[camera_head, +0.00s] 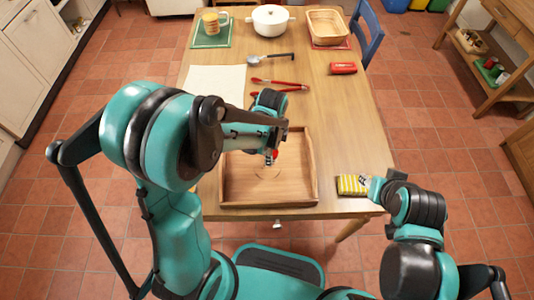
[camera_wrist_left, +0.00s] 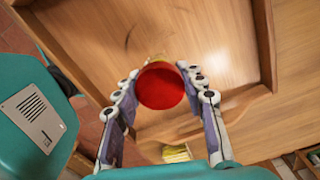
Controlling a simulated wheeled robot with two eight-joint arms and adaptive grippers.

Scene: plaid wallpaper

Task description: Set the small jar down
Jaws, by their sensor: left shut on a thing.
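The small jar has a round red lid (camera_wrist_left: 160,88), and a little of its yellowish body shows past the lid in the left wrist view. My left gripper (camera_wrist_left: 160,98) is shut on it, one finger on each side. In the head view the jar (camera_head: 272,154) is a small red spot under my left gripper, mostly hidden by it. It is over the wooden tray (camera_head: 232,203); I cannot tell whether its base touches the tray floor. My right gripper (camera_head: 369,186) is low at the table's right front corner, beside a yellow striped block (camera_head: 350,184); its fingers are too small to read.
The tray has raised walls and a bare floor. Red tongs (camera_head: 280,84), a dark-handled utensil (camera_head: 272,58) and a red box (camera_head: 343,68) lie farther back.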

